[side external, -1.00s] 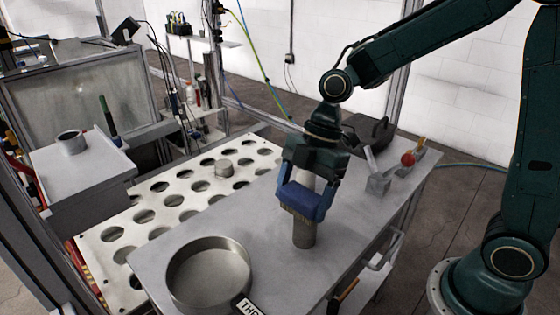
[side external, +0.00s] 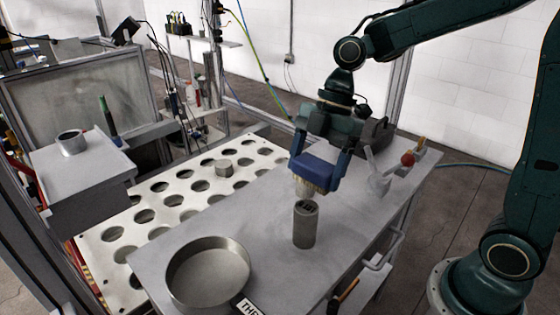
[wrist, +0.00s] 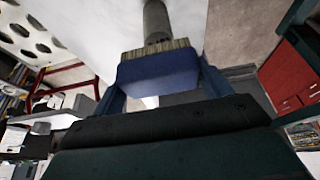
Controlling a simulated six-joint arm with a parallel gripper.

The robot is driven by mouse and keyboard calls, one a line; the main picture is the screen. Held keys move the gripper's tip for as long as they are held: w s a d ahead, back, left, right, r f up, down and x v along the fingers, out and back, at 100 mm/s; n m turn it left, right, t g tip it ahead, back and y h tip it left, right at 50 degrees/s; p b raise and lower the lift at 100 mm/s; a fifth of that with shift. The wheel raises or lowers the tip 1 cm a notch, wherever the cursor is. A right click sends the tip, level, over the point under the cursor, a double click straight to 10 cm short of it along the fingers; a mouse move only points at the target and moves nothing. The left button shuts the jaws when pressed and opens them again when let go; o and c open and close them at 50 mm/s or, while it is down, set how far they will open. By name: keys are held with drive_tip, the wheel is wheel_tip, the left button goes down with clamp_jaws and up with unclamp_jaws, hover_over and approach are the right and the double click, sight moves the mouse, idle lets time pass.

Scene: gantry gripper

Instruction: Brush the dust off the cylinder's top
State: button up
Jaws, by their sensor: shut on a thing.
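The grey metal cylinder (side external: 304,229) stands upright on the grey table. Dark marks show on its top; I cannot tell whether they are dust or holes. My gripper (side external: 318,168) is shut on a blue brush (side external: 314,174) with pale bristles pointing down. The bristles are at or just above the far side of the cylinder's top; contact is not clear. In the wrist view the brush (wrist: 160,68) sits between my fingers, its bristles in front of the cylinder (wrist: 155,20), which is partly hidden.
A round metal pan (side external: 208,272) stands to the left on the table (side external: 262,212). A perforated white plate (side external: 170,213) with a small metal piece (side external: 223,168) lies beyond it. A clamp-like device with a red ball (side external: 407,159) is to the right.

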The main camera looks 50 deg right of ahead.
drive_tip(key=shift+r, duration=1.8)
